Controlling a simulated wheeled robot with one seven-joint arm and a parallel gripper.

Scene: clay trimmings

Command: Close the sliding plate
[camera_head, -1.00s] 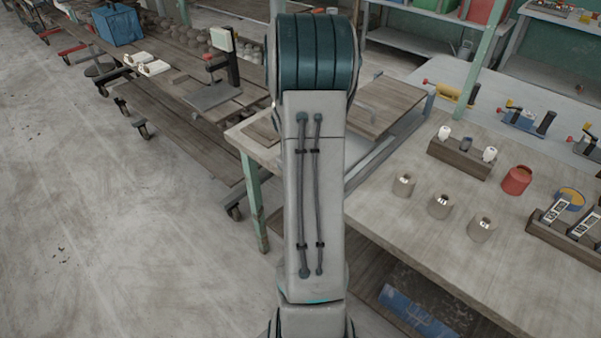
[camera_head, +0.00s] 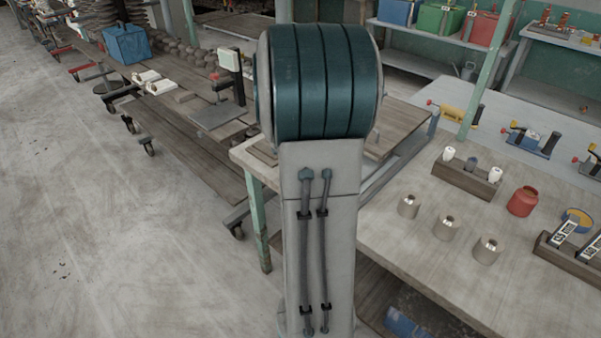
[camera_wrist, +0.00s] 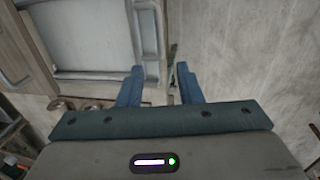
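A flat wooden plate (camera_head: 402,124) lies beside a long metal rail on the bench, partly hidden behind my arm in the head view. In the wrist view, a wooden panel (camera_wrist: 22,42) with a curved metal bar lies at the left edge; it appears to be the same plate. Right of it is a shallow grey metal tray (camera_wrist: 92,35) with a raised frame at its right side. My gripper (camera_wrist: 158,72) is open, its blue fingers apart, with nothing held between them. The left finger overlaps the frame's lower right corner in the picture; contact cannot be told. The head view hides my gripper.
Metal cylinders (camera_head: 447,228), a red pot (camera_head: 522,201) and a wooden holder (camera_head: 467,178) stand on the bench at right. A yellow-bodied clamp (camera_head: 458,115) stands farther back. A lower wooden bench with a blue box (camera_head: 127,44) runs along the left.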

